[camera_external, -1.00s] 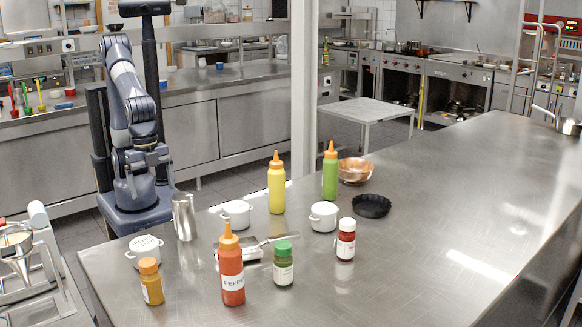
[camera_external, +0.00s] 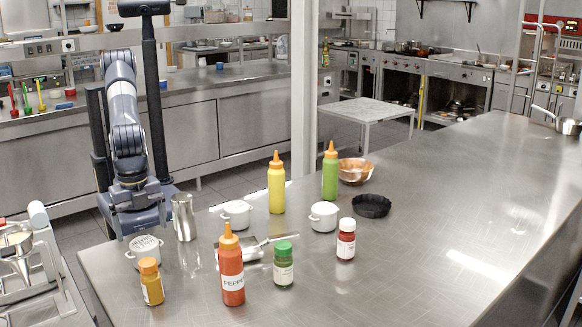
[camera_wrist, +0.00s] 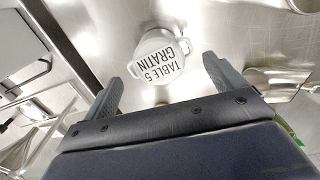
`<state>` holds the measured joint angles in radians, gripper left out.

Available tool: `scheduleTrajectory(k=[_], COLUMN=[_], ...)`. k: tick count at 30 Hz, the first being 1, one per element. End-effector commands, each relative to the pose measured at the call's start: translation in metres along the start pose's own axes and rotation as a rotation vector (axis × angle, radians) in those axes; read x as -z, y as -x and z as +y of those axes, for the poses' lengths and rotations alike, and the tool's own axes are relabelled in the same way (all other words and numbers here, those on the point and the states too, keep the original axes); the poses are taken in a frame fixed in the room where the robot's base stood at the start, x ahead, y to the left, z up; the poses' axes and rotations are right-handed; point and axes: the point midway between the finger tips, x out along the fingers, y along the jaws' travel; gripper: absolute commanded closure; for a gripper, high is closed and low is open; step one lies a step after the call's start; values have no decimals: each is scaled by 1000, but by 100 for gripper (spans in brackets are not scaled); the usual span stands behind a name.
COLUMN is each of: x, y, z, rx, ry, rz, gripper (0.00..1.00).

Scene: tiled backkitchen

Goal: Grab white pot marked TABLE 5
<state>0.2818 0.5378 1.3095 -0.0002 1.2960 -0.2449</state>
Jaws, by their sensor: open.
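The white pot (camera_external: 145,251) stands near the left corner of the steel counter. In the wrist view its white lid or top (camera_wrist: 160,57) reads TABLE 5 GRATIN upside down, with small handles at its sides. My gripper (camera_external: 142,224) is above and just behind the pot in the external view. In the wrist view my gripper (camera_wrist: 164,88) is open and empty, its two fingers apart. The pot lies beyond the fingertips, roughly centred between them, and appears untouched.
Two other white pots (camera_external: 236,213) (camera_external: 323,216), a red bottle (camera_external: 231,268) and a green-capped jar (camera_external: 283,264) stand further right.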

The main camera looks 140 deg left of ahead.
Motion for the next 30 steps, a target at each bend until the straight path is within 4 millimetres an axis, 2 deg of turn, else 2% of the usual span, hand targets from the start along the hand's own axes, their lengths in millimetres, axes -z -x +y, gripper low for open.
scheduleTrajectory(k=[3,10,18,26,30], x=[0,0,2,2,2], y=[-16,-34,-71,-75,-75], z=[0,1,3,3,3], rx=[0,1,0,0,0], ry=[0,0,0,0,0], rz=[-1,-2,0,2,2], gripper=[10,10,10,10,19])
